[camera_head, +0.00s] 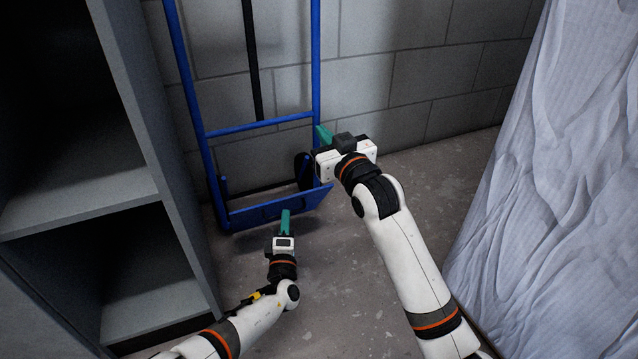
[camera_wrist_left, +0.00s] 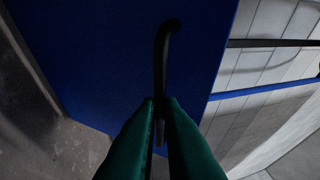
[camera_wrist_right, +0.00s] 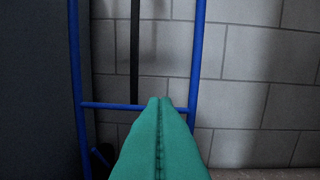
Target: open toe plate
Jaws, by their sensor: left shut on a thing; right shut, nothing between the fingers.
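The toe plate (camera_head: 262,213) is a blue plate at the foot of a blue hand truck (camera_head: 259,125). Its exact tilt is hard to tell. In the left wrist view the plate (camera_wrist_left: 110,50) fills the upper left, with a black hooked handle (camera_wrist_left: 161,60) on its face. My left gripper (camera_head: 286,213) is at the plate's front, and its green fingers (camera_wrist_left: 160,105) are shut on the handle. My right gripper (camera_head: 321,130) is shut and empty, near the truck's right rail in the head view. Its closed fingers (camera_wrist_right: 160,102) point toward the frame's crossbar (camera_wrist_right: 120,106).
A grey shelf unit (camera_head: 150,130) stands close on the left. A grey block wall (camera_head: 400,50) is behind the truck. A pale draped sheet (camera_head: 560,190) hangs on the right. Bare concrete floor (camera_head: 320,300) lies between them.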

